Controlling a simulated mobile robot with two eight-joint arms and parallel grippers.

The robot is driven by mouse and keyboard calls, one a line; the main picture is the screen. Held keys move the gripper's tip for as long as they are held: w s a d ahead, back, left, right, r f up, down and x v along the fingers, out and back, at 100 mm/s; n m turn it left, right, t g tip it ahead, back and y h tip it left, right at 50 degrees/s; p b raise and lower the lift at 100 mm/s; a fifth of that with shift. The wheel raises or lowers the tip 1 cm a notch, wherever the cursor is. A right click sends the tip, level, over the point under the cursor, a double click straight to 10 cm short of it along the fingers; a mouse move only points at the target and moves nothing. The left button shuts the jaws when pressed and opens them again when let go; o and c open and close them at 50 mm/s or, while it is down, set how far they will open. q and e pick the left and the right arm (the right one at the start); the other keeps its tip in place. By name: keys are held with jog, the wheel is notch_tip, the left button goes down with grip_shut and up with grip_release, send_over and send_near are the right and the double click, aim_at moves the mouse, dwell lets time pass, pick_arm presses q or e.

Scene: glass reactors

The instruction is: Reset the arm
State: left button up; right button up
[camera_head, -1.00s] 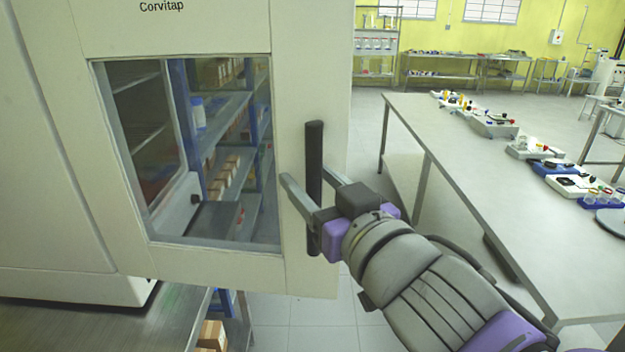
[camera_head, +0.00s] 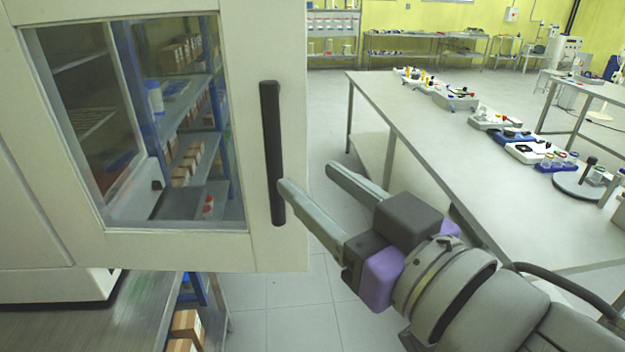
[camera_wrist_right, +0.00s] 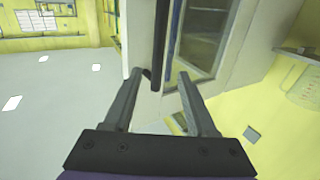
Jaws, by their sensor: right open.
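My right gripper (camera_head: 306,177) is open and empty in the head view, just right of the black vertical handle (camera_head: 271,150) on a white cabinet door (camera_head: 262,30). One fingertip is close to the handle's lower part; I cannot tell whether it touches. In the right wrist view my right gripper (camera_wrist_right: 158,85) has its two fingers spread, with the handle (camera_wrist_right: 161,40) ahead and between them in the picture. The door has a glass window (camera_head: 140,130) and stands out from the cabinet body. My left gripper is not in view.
A long grey table (camera_head: 440,150) with several small lab devices (camera_head: 500,118) runs along the right. Shelves with boxes (camera_head: 185,325) show below the door and through its glass. Grey tiled floor (camera_head: 290,320) is clear between the door and the table.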

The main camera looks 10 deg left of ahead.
jog(key=w+d+f+m+g+h+p, duration=0.1)
jog(key=w+d+f+m+h+p, duration=0.25)
jog(key=d+f, duration=0.5)
jog(key=w+d+f+m+h+p, duration=0.1)
jog(key=w+d+f+m+h, duration=0.3)
jog(key=f+h, duration=0.55)
jog(key=s+d+f+g+p, duration=0.1)
jog(key=s+d+f+g, duration=0.1)
jog(key=s+f, duration=0.2)
jog(key=s+d+f+g+y+p, duration=0.1)
jog(key=s+d+f+g, duration=0.2)
jog(key=f, duration=0.7)
jog(key=s+d+f+g+p, duration=0.1)
jog(key=s+f, duration=0.3)
jog(key=f, duration=0.4)
jog(key=shift+s+d+g, duration=0.3)
jog(key=shift+d+g, duration=0.4)
jog(key=shift+d, duration=0.15)
